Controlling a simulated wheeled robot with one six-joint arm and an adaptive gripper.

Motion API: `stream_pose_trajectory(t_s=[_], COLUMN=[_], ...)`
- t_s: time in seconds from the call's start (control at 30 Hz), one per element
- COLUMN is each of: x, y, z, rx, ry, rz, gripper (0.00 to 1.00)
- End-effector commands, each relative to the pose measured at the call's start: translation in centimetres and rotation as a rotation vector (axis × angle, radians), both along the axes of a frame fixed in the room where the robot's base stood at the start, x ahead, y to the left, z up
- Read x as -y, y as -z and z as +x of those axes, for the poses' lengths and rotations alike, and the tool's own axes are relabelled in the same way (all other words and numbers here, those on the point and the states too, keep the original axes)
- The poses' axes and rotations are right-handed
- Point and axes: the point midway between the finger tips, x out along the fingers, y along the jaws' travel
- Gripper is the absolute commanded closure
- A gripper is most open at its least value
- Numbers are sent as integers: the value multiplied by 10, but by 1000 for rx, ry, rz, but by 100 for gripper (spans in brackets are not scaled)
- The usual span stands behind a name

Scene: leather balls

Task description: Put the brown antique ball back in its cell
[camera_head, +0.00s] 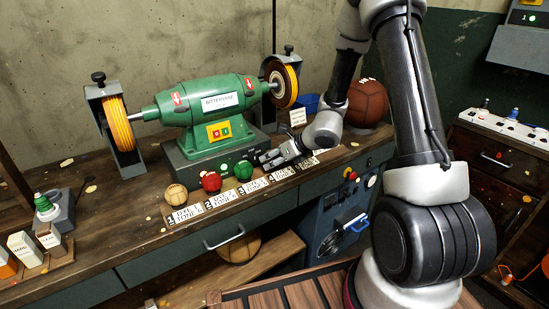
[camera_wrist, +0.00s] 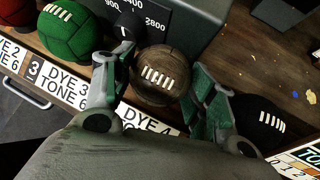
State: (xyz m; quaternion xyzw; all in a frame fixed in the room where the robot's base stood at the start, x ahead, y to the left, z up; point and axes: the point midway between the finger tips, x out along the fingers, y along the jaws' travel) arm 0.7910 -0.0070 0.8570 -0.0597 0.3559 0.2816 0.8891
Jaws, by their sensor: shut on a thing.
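The brown antique ball (camera_wrist: 162,75), with white lacing, sits between the two fingers of my gripper (camera_wrist: 158,90) in the wrist view. The fingers are shut on its sides. It is just behind the "DYE 4" label (camera_wrist: 148,120); I cannot tell whether it rests on the surface. In the head view my gripper (camera_head: 281,156) is low over the bench, right of the green ball (camera_head: 243,169), and hides the brown ball. The green ball also shows at upper left in the wrist view (camera_wrist: 72,32). A black ball (camera_wrist: 259,121) lies right of the right finger.
A tan ball (camera_head: 176,196) and red ball (camera_head: 211,181) continue the row behind the label strip (camera_head: 187,214). The green grinder (camera_head: 212,105) stands close behind. A large brown laced ball (camera_head: 368,103) is at the back right. Bare bench lies left of the tan ball.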

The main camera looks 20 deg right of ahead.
Motion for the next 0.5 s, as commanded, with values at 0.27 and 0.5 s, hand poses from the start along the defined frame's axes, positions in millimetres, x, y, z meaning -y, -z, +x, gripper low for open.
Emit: stream_pose_trajectory(t_s=[0.27,0.5], x=[0,0], y=[1,2], z=[0,0], rx=[0,0], ry=[-1,0], rz=[-1,0], gripper=[19,19])
